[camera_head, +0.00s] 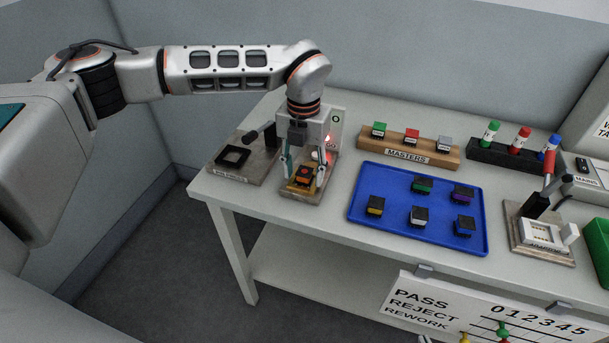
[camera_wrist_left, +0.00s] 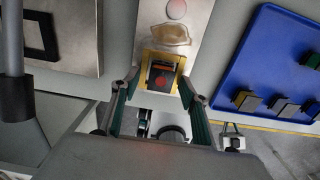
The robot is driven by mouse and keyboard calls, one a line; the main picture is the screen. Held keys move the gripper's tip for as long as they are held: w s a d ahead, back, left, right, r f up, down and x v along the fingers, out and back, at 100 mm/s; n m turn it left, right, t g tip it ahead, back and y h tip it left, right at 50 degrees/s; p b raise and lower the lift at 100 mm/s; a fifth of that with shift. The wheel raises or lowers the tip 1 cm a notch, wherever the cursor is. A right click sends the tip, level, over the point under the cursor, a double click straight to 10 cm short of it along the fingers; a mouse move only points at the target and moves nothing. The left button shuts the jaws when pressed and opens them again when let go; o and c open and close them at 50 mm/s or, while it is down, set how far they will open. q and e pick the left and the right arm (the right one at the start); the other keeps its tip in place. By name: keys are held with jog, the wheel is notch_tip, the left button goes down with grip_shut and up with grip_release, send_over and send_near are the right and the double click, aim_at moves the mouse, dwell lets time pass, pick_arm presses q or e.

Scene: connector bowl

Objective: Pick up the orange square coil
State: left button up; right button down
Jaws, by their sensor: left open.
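The orange square coil (camera_head: 303,171) sits in a yellow seat on a fixture plate (camera_head: 291,194) at the left part of the table. In the left wrist view the coil (camera_wrist_left: 163,77) shows as a dark square with a reddish round mark inside the yellow frame. My left gripper (camera_head: 304,177) points down over it, open, with one finger on each side of the coil. In the left wrist view the fingertips (camera_wrist_left: 160,91) flank the yellow seat; I cannot tell whether they touch it.
A black-framed fixture (camera_head: 233,157) with a lever stands just left. A blue tray (camera_head: 395,233) with several coloured blocks lies to the right. A wooden MASTERS rack (camera_head: 408,153) stands behind it. Another lever fixture (camera_head: 541,238) stands far right.

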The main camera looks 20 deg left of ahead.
pick_arm(q)
jog(key=shift+f, duration=0.1)
jog(key=shift+c, duration=0.3)
jog(key=c, duration=1.1)
